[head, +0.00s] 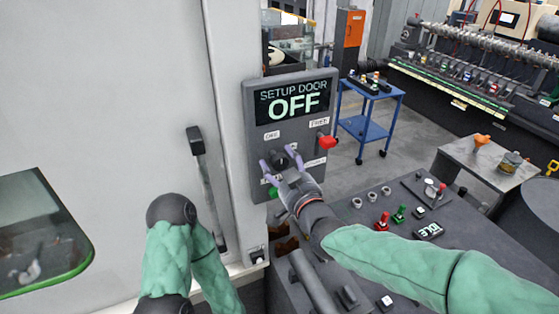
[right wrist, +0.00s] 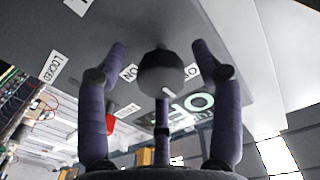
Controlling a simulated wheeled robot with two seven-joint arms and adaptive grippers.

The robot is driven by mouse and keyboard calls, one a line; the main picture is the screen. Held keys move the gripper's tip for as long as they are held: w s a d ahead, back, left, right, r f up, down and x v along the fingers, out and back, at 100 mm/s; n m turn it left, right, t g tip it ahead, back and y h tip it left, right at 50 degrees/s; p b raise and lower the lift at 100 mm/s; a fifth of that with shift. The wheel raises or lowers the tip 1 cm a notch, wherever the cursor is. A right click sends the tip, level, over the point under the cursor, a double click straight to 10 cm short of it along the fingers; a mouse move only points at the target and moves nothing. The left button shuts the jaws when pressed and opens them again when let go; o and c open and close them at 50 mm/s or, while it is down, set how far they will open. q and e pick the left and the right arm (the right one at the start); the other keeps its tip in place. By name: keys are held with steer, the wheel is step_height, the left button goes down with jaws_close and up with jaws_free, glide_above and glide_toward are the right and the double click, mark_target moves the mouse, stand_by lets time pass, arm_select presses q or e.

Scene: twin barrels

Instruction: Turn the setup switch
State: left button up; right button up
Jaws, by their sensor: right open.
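A dark grey panel (head: 248,120) stands on the machine's side, with a screen (head: 293,100) reading "SETUP DOOR OFF". Below the screen is a dark rotary knob (head: 278,158), partly hidden by my right gripper (head: 279,160). In the right wrist view the knob (right wrist: 162,75) shows as a dark, faceted shape between the open purple fingers of my right gripper (right wrist: 160,52). A gap shows on both sides of the knob, so the fingers are around it but not closed on it. My left gripper is out of view; only my left arm shows at the lower left.
A red knob (head: 327,142) sits right of the fingers on the panel, and a green button (head: 272,192) lies below them. A console (head: 370,270) with red and green controls is under my right arm. A blue cart (head: 368,130) stands behind.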

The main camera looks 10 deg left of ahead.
steer(key=shift+w+a, duration=0.25)
steer(key=shift+w, duration=0.15)
steer(key=c, duration=1.1)
steer(key=shift+c, duration=0.2)
steer(key=shift+f, duration=0.1)
steer(key=shift+m+b, duration=0.3)
steer(key=shift+b, duration=0.1)
steer(key=shift+f, duration=0.1)
